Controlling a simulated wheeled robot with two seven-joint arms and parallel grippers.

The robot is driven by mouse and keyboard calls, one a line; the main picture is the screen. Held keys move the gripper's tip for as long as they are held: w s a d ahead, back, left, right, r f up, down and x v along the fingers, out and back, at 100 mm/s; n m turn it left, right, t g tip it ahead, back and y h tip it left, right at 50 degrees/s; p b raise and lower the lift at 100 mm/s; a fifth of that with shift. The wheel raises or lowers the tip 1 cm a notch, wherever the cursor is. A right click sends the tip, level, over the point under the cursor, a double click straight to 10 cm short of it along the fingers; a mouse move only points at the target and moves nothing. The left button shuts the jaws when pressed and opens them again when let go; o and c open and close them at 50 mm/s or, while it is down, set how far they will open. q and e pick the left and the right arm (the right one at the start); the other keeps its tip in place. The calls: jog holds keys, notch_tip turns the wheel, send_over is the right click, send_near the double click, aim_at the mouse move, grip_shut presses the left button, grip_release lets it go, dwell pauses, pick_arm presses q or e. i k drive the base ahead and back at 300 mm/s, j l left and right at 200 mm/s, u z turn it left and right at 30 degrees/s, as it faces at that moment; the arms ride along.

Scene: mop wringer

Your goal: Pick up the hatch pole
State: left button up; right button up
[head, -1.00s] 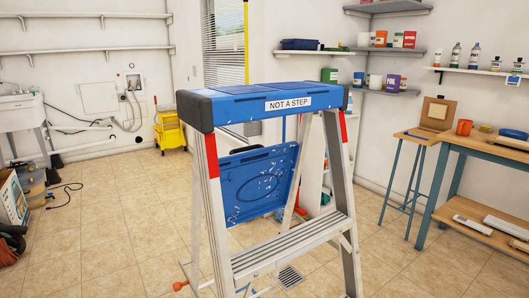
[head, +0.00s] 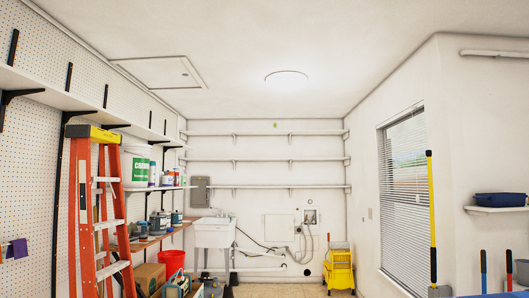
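A long yellow pole (head: 432,200), which looks like the hatch pole, stands upright at the right, between the window and the wall corner. It has a dark top end and a dark lower section, and its bottom end is cut off or hidden near the lower edge. A closed ceiling hatch (head: 150,70) with a thin frame is at the upper left. Neither of my grippers is in view.
An orange stepladder (head: 85,210) leans by the pegboard wall at left. A red bucket (head: 171,263), a white sink (head: 213,233) and a yellow mop bucket (head: 340,270) are farther back. Some floor (head: 280,291) shows between them. A shelf (head: 495,209) juts out at right.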

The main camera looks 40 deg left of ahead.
aim_at(428, 152)
jog(key=u, duration=1.9)
jog(key=z, duration=1.8)
jog(key=j, duration=0.65)
jog(key=i+j, duration=0.2)
jog(key=j, duration=0.15)
jog(key=i+j, duration=0.15)
jog(key=j, duration=0.25)
jog(key=i+j, duration=0.2)
jog(key=j, duration=0.15)
jog(key=i+j, duration=0.2)
jog(key=j, duration=0.2)
jog(key=i+j, duration=0.2)
jog(key=j, duration=0.15)
jog(key=i+j, duration=0.15)
jog(key=j, duration=0.2)
jog(key=i+j, duration=0.4)
jog(key=i, duration=0.2)
jog(key=i+j+z, duration=0.1)
jog(key=i+j, duration=0.3)
jog(key=i, duration=0.2)
jog(key=i+j, duration=0.45)
jog(key=i+l, duration=0.25)
jog(key=i, duration=0.2)
jog(key=i+l, duration=0.2)
jog(key=i, duration=0.25)
jog(key=i+l+z, duration=0.1)
jog(key=i+l, duration=0.15)
jog(key=i, duration=0.2)
